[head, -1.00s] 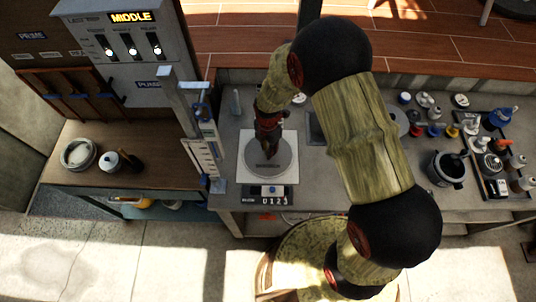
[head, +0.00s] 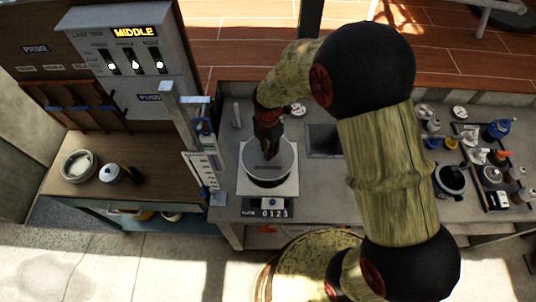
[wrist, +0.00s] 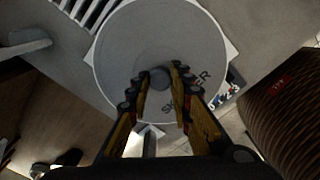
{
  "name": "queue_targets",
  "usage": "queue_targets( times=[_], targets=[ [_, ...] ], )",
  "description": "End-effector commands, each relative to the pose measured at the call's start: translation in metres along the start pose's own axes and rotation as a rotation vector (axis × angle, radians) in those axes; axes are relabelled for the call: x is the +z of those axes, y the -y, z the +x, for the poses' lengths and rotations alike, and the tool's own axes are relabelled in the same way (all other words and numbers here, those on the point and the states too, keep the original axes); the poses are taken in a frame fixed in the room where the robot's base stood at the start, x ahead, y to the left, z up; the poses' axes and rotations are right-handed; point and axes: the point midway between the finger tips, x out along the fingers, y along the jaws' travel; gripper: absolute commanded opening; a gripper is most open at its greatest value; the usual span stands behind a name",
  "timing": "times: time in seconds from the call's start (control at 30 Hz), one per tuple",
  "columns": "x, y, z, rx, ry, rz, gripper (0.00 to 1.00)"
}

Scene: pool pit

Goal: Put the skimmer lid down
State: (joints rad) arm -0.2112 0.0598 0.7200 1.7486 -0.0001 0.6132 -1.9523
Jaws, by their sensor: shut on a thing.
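The skimmer lid (head: 267,152) is a round grey disc with a small knob and dark lettering. In the wrist view the lid (wrist: 125,55) fills the upper middle, and part of its lettering shows. My gripper (wrist: 160,82) is shut on the knob at the lid's centre. In the head view my gripper (head: 268,140) comes down onto the lid from above.
A white measuring stand (head: 203,165) rises just left of the scale. A sink (head: 323,140) lies to the right. Bottles and a dark pot (head: 450,180) crowd the counter's right end.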

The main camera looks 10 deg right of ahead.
Motion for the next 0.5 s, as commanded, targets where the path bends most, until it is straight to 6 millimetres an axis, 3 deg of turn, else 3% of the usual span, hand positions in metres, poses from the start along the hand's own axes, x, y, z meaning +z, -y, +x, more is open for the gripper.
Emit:
queue_targets(
  times=[0.13,0.5],
  targets=[
    [0.0001,-0.0002,-0.0091,0.001,0.0,0.0,0.0],
    [0.0001,-0.0001,-0.0095,0.001,0.0,0.0,0.0]
  ],
)
